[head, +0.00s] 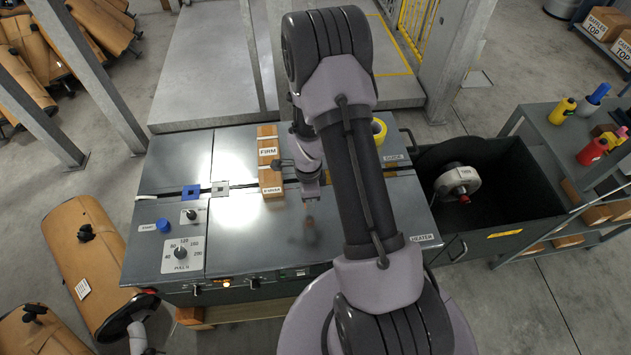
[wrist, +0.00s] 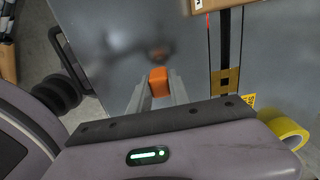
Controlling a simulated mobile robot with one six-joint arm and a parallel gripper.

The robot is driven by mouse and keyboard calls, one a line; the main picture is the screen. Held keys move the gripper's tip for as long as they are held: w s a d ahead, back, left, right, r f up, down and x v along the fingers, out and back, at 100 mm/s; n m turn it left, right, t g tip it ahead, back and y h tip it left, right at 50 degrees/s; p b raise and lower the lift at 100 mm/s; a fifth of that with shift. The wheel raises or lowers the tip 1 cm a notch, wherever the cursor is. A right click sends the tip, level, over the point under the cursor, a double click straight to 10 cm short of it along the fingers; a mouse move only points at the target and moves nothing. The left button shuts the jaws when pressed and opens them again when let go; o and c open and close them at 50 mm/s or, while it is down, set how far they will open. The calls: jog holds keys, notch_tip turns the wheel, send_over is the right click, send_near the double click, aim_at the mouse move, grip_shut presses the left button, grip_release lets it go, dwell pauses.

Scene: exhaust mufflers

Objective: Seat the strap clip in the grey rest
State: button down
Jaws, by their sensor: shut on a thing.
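My gripper (head: 311,193) hangs over the steel bench top (head: 250,235), right of the wooden blocks. In the wrist view its fingers (wrist: 158,92) are shut on a small orange piece, which I take as the strap clip (wrist: 158,79). The clip is held above the shiny surface, with a blurred reflection beyond it. It is hard to make out in the head view. The grey rest (head: 220,188), with a dark square in its middle, sits on the bench's dark slot, left of the wooden blocks and my gripper. It does not show in the wrist view.
A blue rest (head: 191,191) is left of the grey one. A tan rest (wrist: 227,80) sits on the slot in the wrist view. Wooden blocks marked FIRM (head: 268,165) stand between gripper and grey rest. Yellow tape (wrist: 284,130) lies nearby. A dark bin (head: 510,190) is at right.

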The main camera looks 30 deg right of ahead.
jog(key=shift+s+a, duration=0.45)
jog(key=shift+a, duration=0.15)
